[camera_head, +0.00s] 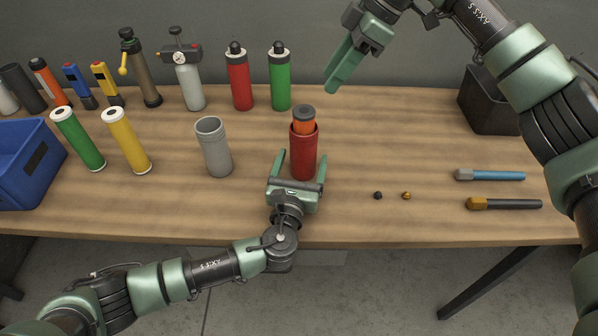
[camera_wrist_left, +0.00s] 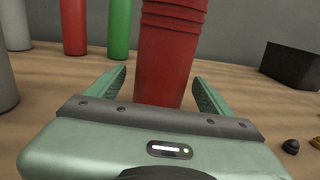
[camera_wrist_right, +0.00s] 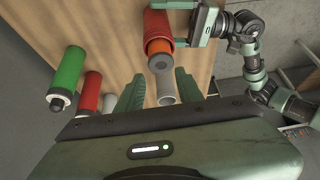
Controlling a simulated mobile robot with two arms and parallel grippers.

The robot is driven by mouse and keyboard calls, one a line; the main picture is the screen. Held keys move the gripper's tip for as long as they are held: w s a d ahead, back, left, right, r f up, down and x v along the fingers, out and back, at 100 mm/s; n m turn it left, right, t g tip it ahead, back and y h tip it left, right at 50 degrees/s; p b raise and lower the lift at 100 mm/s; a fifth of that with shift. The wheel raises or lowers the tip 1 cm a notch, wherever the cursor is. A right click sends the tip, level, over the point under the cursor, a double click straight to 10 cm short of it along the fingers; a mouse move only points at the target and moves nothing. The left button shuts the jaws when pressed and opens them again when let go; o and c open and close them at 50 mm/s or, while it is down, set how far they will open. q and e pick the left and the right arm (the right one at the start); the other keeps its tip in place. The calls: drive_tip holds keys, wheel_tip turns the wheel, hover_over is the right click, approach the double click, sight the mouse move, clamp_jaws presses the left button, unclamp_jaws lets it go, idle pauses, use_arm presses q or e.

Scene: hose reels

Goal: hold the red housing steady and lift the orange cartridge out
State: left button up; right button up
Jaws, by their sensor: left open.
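The red housing (camera_head: 303,158) stands upright on the table; the orange cartridge (camera_head: 303,127) sits in its top with a dark grey cap showing. My left gripper (camera_head: 302,168) is open low at the housing, one finger on each side. In the left wrist view the housing (camera_wrist_left: 168,60) is between the fingers, with small gaps visible. My right gripper (camera_head: 338,78) is open and empty, above and to the right of the cartridge. The right wrist view shows the housing (camera_wrist_right: 156,24) and cartridge (camera_wrist_right: 158,47) beyond the fingers. The cartridge's lower part is hidden inside the housing.
A grey open cylinder (camera_head: 213,148) stands left of the housing. Green (camera_head: 280,80) and red (camera_head: 240,80) bottles stand behind. Two small knobs (camera_head: 391,195) and two handled tools (camera_head: 500,190) lie right. A dark bin (camera_head: 487,105) stands back right, a blue crate (camera_head: 25,170) far left.

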use_arm(q)
drive_tip(key=shift+w+d, duration=0.1)
drive_tip(key=shift+w, duration=0.3)
drive_tip(key=c, duration=1.6)
drive_tip(key=shift+c, duration=0.3)
use_arm(e)
drive_tip(key=o, duration=0.5)
drive_tip(key=shift+o, duration=1.1)
drive_tip(key=shift+a, duration=0.35)
drive_tip(key=r+h, duration=0.2)
drive_tip(key=h, duration=0.3)
hover_over(304, 110)
drive_tip(key=shift+h, duration=0.4)
wheel_tip(304, 110, down, 12)
drive_tip(key=shift+f, duration=0.1)
